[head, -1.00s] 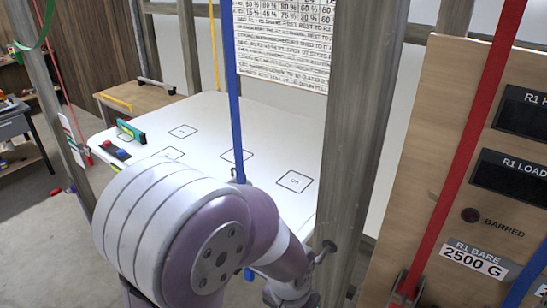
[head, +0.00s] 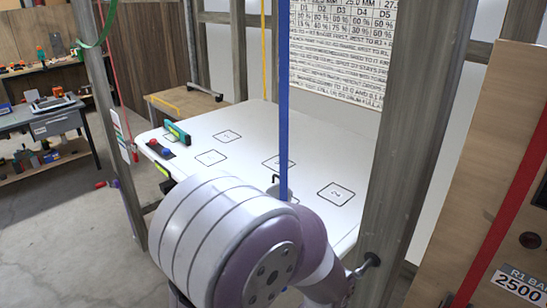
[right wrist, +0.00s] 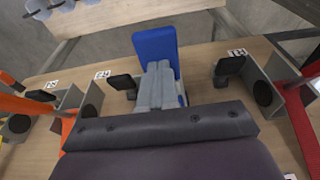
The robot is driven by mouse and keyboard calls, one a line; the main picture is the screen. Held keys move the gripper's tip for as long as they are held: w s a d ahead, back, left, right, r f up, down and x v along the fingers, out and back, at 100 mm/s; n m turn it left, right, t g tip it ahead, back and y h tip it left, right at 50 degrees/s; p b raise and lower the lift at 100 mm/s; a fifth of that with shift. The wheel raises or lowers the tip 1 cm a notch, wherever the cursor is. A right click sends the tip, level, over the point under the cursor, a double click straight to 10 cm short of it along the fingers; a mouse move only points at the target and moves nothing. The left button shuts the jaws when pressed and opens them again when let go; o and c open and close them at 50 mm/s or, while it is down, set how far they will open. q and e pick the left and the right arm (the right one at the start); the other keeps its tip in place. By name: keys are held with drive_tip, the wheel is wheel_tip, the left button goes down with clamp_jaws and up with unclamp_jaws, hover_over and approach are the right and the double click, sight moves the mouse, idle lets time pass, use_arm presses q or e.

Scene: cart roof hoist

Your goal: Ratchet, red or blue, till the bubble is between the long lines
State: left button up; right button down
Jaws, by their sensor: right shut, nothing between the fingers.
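The white roof panel (head: 240,125) with marked squares lies in the head view. A teal level (head: 177,132) sits on its far left edge; its bubble is too small to read. A blue strap (head: 283,100) comes down to the roof and a red strap (head: 513,205) runs down at the right. In the right wrist view my right gripper (right wrist: 163,82) is shut and empty. Its fingertips are close to a blue handle (right wrist: 155,45); I cannot tell whether they touch. My left gripper is out of view.
A part of my own arm covers the roof's near side. A wooden post (head: 418,150) stands right of the roof. A ratchet bracket (right wrist: 255,92) is right of the fingers, with others to the left. A small red-and-blue item (head: 158,148) sits near the level.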

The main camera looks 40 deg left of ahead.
drive_tip(key=shift+f+b, duration=0.4)
drive_tip(key=shift+f, duration=0.6)
drive_tip(key=shift+s, duration=0.1)
wheel_tip(320, 180, down, 2)
drive_tip(key=shift+b, duration=0.75)
drive_tip(key=r+p, duration=0.2)
drive_tip(key=r, duration=0.1)
drive_tip(key=r+p, duration=0.6)
drive_tip(key=shift+w, duration=0.4)
drive_tip(key=shift+f, duration=0.1)
drive_tip(key=shift+f, duration=0.1)
